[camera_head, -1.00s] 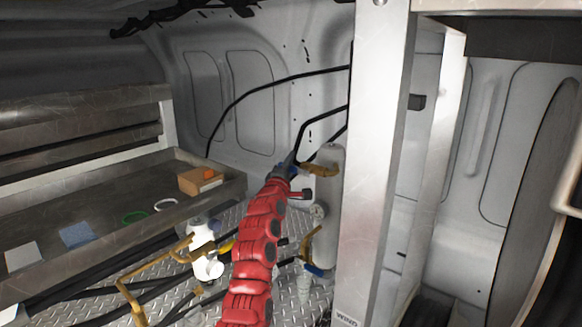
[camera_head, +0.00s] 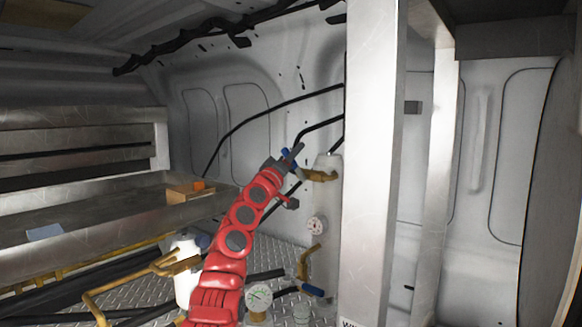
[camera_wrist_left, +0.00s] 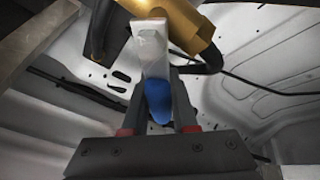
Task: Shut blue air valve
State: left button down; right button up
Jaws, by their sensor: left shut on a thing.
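In the wrist view the blue air valve handle (camera_wrist_left: 158,100) sits between the two fingers of my left gripper (camera_wrist_left: 157,108), which is shut on it. The handle's white metal stem (camera_wrist_left: 150,48) leads up to a brass fitting (camera_wrist_left: 175,22). In the head view my left gripper (camera_head: 291,157) is at the top of the upright grey tank (camera_head: 326,225), by its upper brass pipe (camera_head: 320,175). Only a bit of blue shows there between the fingers. My right gripper is out of view.
A second blue handle (camera_head: 313,290) is low on the tank by a lower brass pipe (camera_head: 304,262). A metal post (camera_head: 372,170) stands just right of the tank. A metal shelf (camera_head: 120,215) is at left. Black hoses (camera_head: 270,95) run along the wall.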

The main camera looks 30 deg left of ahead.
pick_arm(q)
jog(key=d+m+h, duration=0.1)
jog(key=m, duration=0.1)
jog(key=r+m+h, duration=0.1)
jog(key=m+h, duration=0.1)
jog(key=d+m+h+p, duration=0.1)
jog(key=m, duration=0.2)
jog(key=shift+s+d+r, duration=0.1)
jog(key=shift+d+r, duration=0.2)
jog(key=shift+d, duration=0.05)
jog(key=shift+s+d+m+g+h+p, duration=0.15)
jog(key=shift+d+m+h, duration=0.3)
jog(key=shift+m, duration=0.45)
jog(key=shift+w+d+m+g+h+p, duration=0.1)
jog(key=shift+d+m+g+h+p, duration=0.15)
jog(key=shift+m+h, duration=0.55)
jog(key=shift+s+d+m+g+h+p, duration=0.1)
jog(key=shift+d+m+h, duration=0.35)
jog(key=shift+m, duration=0.55)
jog(key=c, duration=0.7)
grip_release()
jog(key=shift+d+f, duration=0.1)
jog(key=b+v, duration=0.4)
jog(key=v, duration=1.3)
